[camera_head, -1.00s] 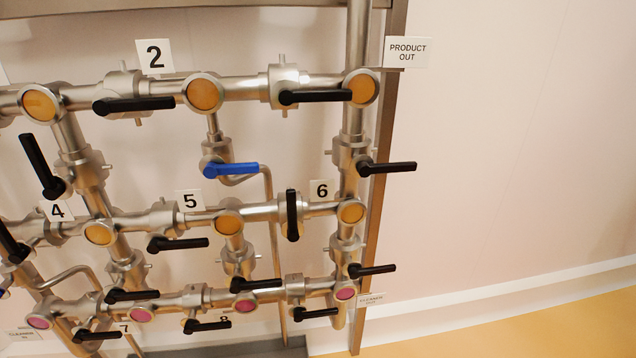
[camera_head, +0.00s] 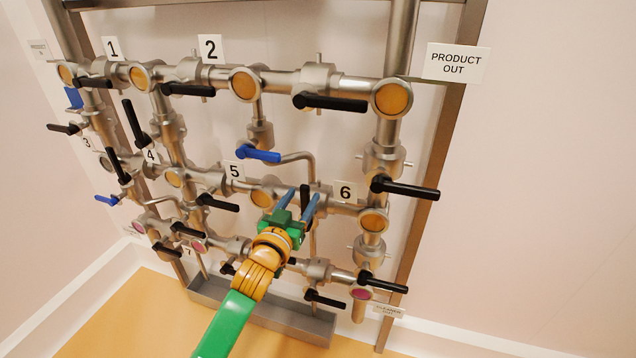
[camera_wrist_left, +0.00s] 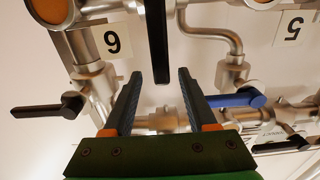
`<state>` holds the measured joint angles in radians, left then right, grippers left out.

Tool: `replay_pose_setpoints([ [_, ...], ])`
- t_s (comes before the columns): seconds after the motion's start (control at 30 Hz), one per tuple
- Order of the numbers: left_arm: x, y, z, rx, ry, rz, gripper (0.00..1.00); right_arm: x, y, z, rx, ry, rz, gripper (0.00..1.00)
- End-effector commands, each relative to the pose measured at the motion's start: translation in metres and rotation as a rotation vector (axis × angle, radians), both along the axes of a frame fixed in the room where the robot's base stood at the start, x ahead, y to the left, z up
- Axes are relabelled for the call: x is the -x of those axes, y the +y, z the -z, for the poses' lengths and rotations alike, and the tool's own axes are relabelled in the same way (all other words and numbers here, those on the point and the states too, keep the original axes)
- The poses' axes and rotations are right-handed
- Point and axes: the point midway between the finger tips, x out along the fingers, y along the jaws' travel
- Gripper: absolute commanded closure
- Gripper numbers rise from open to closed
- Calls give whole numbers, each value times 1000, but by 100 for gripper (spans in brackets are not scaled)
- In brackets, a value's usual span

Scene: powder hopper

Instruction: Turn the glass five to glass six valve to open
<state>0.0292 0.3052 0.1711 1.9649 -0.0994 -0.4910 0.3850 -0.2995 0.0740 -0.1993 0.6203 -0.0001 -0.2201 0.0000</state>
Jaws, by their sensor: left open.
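The valve between glass five (camera_head: 263,196) and glass six (camera_head: 373,222) has a black handle (camera_head: 305,197) that stands upright, across its pipe. In the left wrist view this handle (camera_wrist_left: 156,40) comes down from the top edge. My left gripper (camera_head: 298,198) is open in front of the valve, with its two blue-grey fingers on either side of the handle in the picture. In the left wrist view the handle's end lies between the fingertips (camera_wrist_left: 160,76); I cannot tell whether they touch it. My right gripper is not in view.
A blue handle (camera_head: 259,154) sits above and left of the valve. Black handles (camera_head: 405,188) and (camera_head: 383,283) stick out at the right, by the frame post (camera_head: 425,180). A metal trough (camera_head: 300,322) runs below. The wall to the right is clear.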

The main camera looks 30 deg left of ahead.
Motion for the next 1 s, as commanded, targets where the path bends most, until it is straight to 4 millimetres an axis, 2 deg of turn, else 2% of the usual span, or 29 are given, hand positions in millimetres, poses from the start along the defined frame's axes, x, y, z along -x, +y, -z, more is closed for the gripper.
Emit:
replay_pose_setpoints([
  [0.3,-49,12,-1,-1,2,0,43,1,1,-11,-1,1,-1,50],
  [0.47,-59,14,0,-1,3,0,43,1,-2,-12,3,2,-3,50],
  [0.7,-60,14,1,-1,3,0,43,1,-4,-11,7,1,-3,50],
  [0.77,-60,14,1,-1,3,0,56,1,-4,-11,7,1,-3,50],
  [0.9,-60,14,1,-1,3,0,94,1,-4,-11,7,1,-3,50],
  [0.93,-60,14,1,-1,3,0,100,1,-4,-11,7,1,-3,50],
  [1.0,-60,14,1,-1,3,0,100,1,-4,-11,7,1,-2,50],
])
